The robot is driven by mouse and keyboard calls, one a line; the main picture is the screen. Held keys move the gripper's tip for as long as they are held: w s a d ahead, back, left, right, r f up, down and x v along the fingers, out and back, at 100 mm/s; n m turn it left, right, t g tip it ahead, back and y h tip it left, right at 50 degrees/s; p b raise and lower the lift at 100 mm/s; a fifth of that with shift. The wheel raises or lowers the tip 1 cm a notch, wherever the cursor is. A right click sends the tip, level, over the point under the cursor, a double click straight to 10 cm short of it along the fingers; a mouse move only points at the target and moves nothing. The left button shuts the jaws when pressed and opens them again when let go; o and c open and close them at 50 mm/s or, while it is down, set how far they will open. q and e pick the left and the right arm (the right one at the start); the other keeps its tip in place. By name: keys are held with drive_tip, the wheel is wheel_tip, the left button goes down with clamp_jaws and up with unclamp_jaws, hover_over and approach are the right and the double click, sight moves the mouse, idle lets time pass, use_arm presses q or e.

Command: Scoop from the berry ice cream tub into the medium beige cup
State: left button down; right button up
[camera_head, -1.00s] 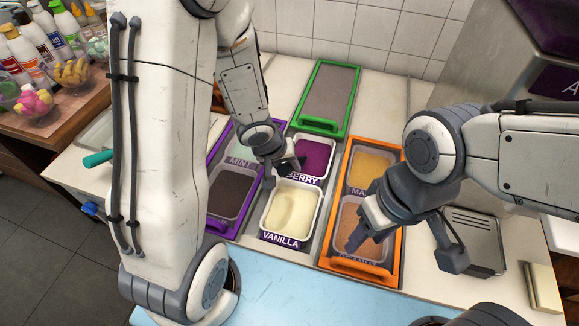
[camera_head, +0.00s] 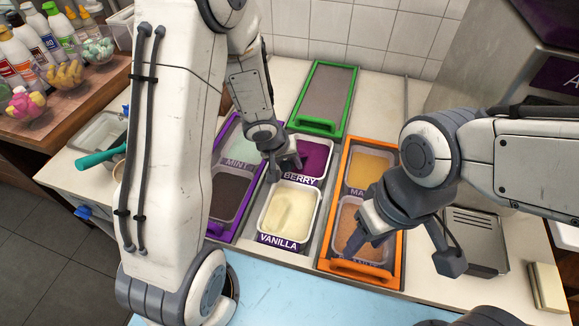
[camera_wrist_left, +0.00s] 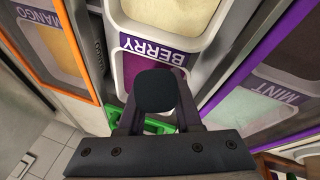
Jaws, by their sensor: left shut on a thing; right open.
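The berry ice cream tub (camera_head: 301,177) sits in the counter's middle column behind the vanilla tub, with deep purple ice cream (camera_head: 315,156) in it. In the left wrist view the berry tub (camera_wrist_left: 152,48) is partly hidden by my gripper. My left gripper (camera_head: 286,167) is over the berry tub's left edge. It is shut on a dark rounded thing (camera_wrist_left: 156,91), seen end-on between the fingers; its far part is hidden. My right gripper (camera_head: 412,248) is open and empty by the orange-framed tubs. A beige edge (camera_head: 118,172) shows beside my left arm; I cannot tell if it is the medium beige cup.
The vanilla tub (camera_head: 285,242) is in front of berry. The mint tub (camera_head: 238,160) is to its left, the mango tub (camera_head: 370,188) to its right. A green-framed lid (camera_head: 323,127) lies behind. A teal handle (camera_head: 98,160) sticks out over a bin at left.

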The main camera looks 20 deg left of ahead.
use_arm(q)
drive_tip(key=shift+w+r+p, duration=0.2)
drive_tip(key=shift+w+p, duration=1.1)
drive_tip(key=shift+w, duration=0.95)
drive_tip(key=shift+w+f, duration=0.2)
drive_tip(key=shift+f+b, duration=0.1)
drive_tip(key=shift+b, duration=0.85)
drive_tip(key=t+b, duration=0.1)
drive_tip(key=b, duration=0.4)
drive_tip(key=s+m+t+b, duration=0.1)
drive_tip(key=b, duration=0.5)
drive_tip(key=shift+s+f, duration=0.2)
drive_tip(key=shift+f, duration=0.1)
use_arm(e)
wheel_tip(320, 180, down, 10)
use_arm(q)
drive_tip(key=r+p, duration=0.3)
drive_tip(key=s+r+p, duration=0.1)
drive_tip(key=r+p, duration=0.2)
drive_tip(key=shift+s+r, duration=0.2)
drive_tip(key=shift+s+r+p, duration=0.25)
drive_tip(key=shift+r+p, duration=0.4)
drive_tip(key=shift+s+r+p, duration=0.2)
drive_tip(key=shift+r+p, duration=0.4)
drive_tip(key=shift+p, duration=0.1)
drive_tip(key=shift+s+r+p, duration=0.25)
drive_tip(key=shift+r+p, duration=0.4)
use_arm(e)
wheel_tip(320, 180, up, 10)
